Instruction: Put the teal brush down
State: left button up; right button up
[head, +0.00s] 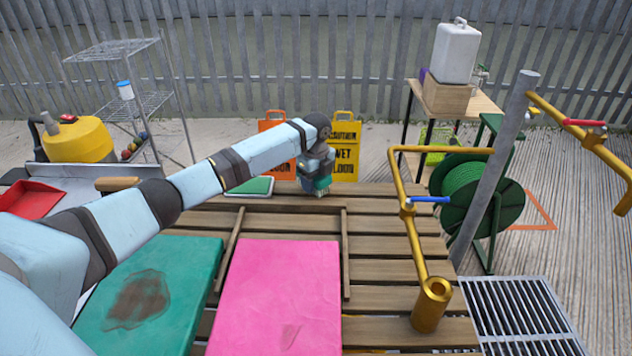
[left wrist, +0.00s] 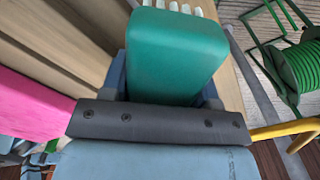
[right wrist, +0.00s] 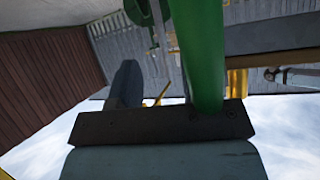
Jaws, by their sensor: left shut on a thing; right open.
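The teal brush (head: 323,184) is at the far edge of the slatted wooden table (head: 395,223) in the head view. My left gripper (head: 317,172) is shut on it from above. In the left wrist view the brush's teal block (left wrist: 178,52) fills the space between the fingers, with pale bristles at its far end. I cannot tell whether the bristles touch the slats. My right gripper (right wrist: 160,92) shows only in the right wrist view, open, with a green tube in front of its right side. I cannot tell whether the tube lies between the fingers.
A stained green pad (head: 190,262) and a pink pad (head: 283,285) lie on the near part. A brass pipe (head: 415,245) with a blue lever stands at the right. A green-and-white item (head: 252,187) lies left of the brush. Bare slats surround the brush's right side.

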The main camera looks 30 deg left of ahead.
pick_arm(q)
jog(key=shift+f+p, duration=0.3)
jog(key=shift+f, duration=0.3)
jog(key=o, duration=0.9)
pick_arm(e)
jog(key=shift+d+f, duration=0.15)
jog(key=shift+f, duration=0.1)
jog(key=shift+r, duration=0.1)
